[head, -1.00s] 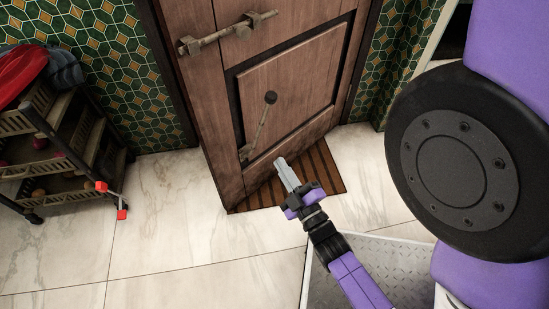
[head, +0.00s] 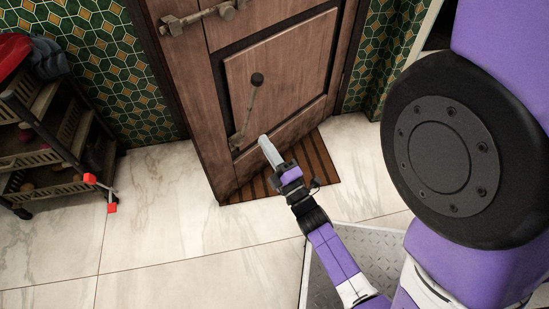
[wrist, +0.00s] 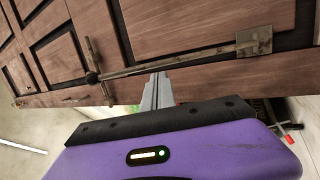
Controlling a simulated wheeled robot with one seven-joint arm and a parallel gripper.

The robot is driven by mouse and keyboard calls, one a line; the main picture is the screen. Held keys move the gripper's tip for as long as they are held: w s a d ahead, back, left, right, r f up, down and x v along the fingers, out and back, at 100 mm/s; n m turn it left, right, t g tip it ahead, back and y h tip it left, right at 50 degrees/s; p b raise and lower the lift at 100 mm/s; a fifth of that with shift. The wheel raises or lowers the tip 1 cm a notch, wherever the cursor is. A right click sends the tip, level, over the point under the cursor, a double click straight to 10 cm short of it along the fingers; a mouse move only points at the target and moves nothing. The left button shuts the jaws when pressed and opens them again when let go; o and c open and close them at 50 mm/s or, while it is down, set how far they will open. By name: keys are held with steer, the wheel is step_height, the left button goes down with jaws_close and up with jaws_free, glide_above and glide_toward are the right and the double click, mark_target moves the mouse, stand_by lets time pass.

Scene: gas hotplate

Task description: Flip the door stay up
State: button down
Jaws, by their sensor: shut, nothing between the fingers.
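The door stay (head: 249,105) is a thin metal rod on the lower panel of the wooden door (head: 285,75). In the head view it runs from a bracket (head: 236,141) at lower left up to a black round end (head: 257,79). In the wrist view the rod (wrist: 165,63) lies across the door, with the black end at left and the bracket (wrist: 255,40) at right. My gripper (head: 264,139) is shut and empty, with its tips just right of the bracket in the head view. In the wrist view the fingertips (wrist: 158,80) appear just below the rod; contact cannot be told.
A bolt (head: 200,17) sits higher on the door. A striped doormat (head: 315,165) lies at the door's foot. Tiled floor (head: 150,210) is clear between cart and door.

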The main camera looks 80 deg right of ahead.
mark_target(247, 115)
steer(key=b+x, duration=0.1)
steer(key=x, duration=0.5)
steer(key=shift+w+d+r, duration=0.1)
steer(key=shift+w+d, duration=0.1)
steer(key=shift+d, duration=0.05)
steer(key=shift+r, duration=0.1)
steer(key=p, duration=0.1)
steer(key=w+d+r+p, duration=0.1)
steer(key=p, duration=0.1)
steer(key=shift+w+r+g+y, duration=0.2)
steer(key=shift+r+g+y, duration=0.05)
steer(key=shift+g+y, duration=0.05)
steer(key=shift+n+g+y, duration=0.3)
steer(key=shift+g+y, duration=0.3)
steer(key=shift+y, duration=0.1)
steer(key=shift+w+a+r+p+x, duration=0.15)
steer(key=shift+p+x, duration=0.45)
steer(key=shift+x, duration=0.3)
steer(key=shift+w+a+r+p+x, duration=0.1)
steer(key=shift+p+x, duration=0.5)
steer(key=shift+x, duration=0.3)
steer(key=shift+w+a+r+p+x, duration=0.15)
steer(key=shift+p+x, duration=0.45)
steer(key=shift+x, duration=0.35)
steer(key=shift+s, duration=0.1)
